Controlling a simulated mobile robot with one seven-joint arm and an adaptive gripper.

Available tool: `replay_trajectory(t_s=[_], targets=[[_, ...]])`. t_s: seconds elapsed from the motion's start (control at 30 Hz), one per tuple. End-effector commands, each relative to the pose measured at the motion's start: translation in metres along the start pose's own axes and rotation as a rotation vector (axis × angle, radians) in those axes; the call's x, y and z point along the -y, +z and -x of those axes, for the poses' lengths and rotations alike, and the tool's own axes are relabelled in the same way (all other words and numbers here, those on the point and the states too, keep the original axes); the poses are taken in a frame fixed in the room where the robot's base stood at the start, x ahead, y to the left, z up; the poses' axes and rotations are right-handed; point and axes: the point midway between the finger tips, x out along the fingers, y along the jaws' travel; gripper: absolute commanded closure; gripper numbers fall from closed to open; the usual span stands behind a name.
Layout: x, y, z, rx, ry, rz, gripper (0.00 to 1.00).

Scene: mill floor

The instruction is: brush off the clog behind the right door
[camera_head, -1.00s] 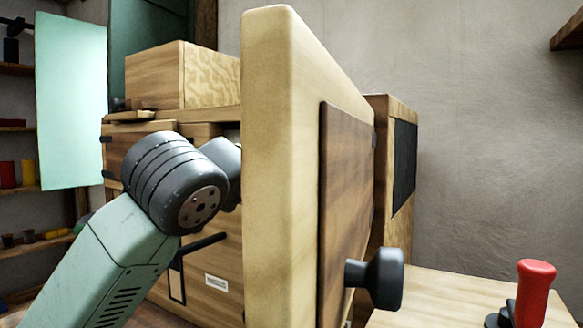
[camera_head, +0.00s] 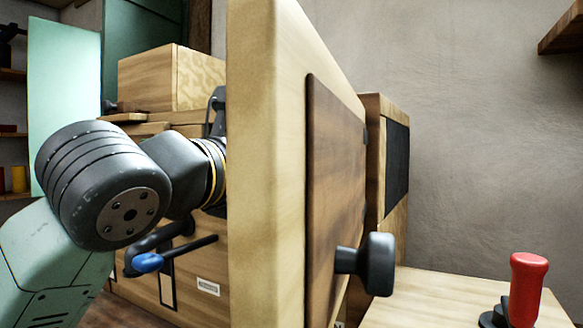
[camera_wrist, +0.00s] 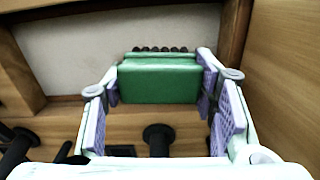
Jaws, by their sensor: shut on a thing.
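In the wrist view my gripper (camera_wrist: 160,97) is shut on a green brush (camera_wrist: 158,82), a block with a row of dark bristle tufts along its far edge. The brush lies between the purple finger pads. In the head view the wooden right door (camera_head: 262,170) stands open, edge toward me, with a dark panel and a black knob (camera_head: 380,264). My forearm passes left of the door, and its edge hides my gripper and the brush. I cannot make out the clog in either view.
The wooden cabinet (camera_head: 195,272) stands behind my arm, with a blue-tipped black lever (camera_head: 148,262) on its front. A wooden box (camera_head: 165,78) sits on top. A red-handled tool (camera_head: 527,285) stands on the right-hand table. Wooden walls flank the gripper in the wrist view.

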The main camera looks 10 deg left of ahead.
Motion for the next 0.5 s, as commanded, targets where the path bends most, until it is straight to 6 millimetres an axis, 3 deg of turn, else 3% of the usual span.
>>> replay_trajectory(t_s=[0.5], targets=[[-0.0001,-0.0002,0.0094,0.0,0.001,-0.001,0.7]])
